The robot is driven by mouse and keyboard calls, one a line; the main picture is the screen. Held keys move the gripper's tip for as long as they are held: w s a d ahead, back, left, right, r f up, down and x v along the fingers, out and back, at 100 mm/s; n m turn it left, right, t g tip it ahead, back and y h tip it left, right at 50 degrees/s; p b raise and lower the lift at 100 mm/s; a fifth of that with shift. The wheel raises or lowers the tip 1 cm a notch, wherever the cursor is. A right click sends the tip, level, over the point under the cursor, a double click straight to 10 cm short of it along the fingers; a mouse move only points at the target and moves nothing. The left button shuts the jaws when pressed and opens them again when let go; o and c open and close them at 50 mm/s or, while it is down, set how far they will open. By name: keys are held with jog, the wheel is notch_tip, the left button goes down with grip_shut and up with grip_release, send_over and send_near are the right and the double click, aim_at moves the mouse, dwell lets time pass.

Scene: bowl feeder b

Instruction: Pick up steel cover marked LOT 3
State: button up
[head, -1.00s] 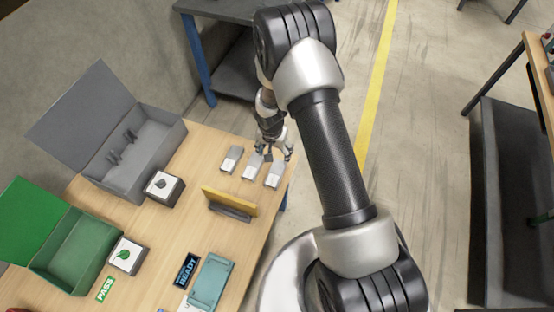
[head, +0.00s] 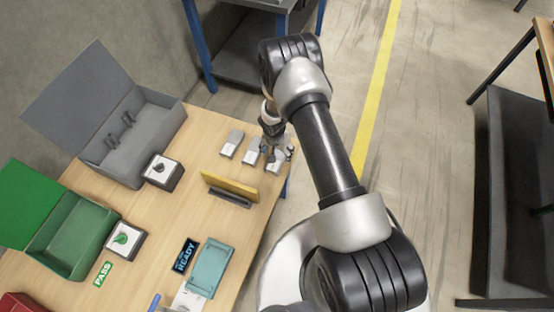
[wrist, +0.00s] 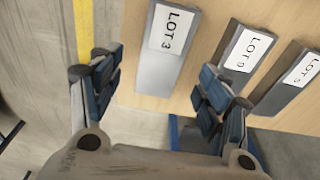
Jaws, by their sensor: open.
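The steel cover marked LOT 3 (wrist: 159,62) is a flat grey plate with a white label, lying on the wooden table near its edge. In the wrist view it is ahead of and between the spread fingers of my gripper (wrist: 160,80). My gripper is open and empty. In the head view my gripper (head: 276,155) is over the rightmost cover (head: 275,168), partly hiding it. Two similar covers lie beside it: the middle one (wrist: 248,57), its number hard to read, and one apparently marked LOT 5 (wrist: 293,82).
A yellow upright plate on a stand (head: 230,187) is close to the covers. A grey open box (head: 160,127), a green open box (head: 83,235), two knob switches and a teal fixture (head: 210,267) occupy the table. Floor lies beyond the table edge.

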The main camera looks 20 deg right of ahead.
aim_at(277, 156)
notch_tip(277, 156, down, 5)
jog(key=shift+w+r+b, duration=0.1)
jog(key=shift+r+b, duration=0.1)
jog(key=shift+b, duration=0.45)
jog(key=shift+r, duration=0.1)
jog(key=shift+c, duration=0.6)
jog(key=c, duration=1.2)
jog(key=shift+c, duration=0.4)
jog(key=shift+r, duration=0.1)
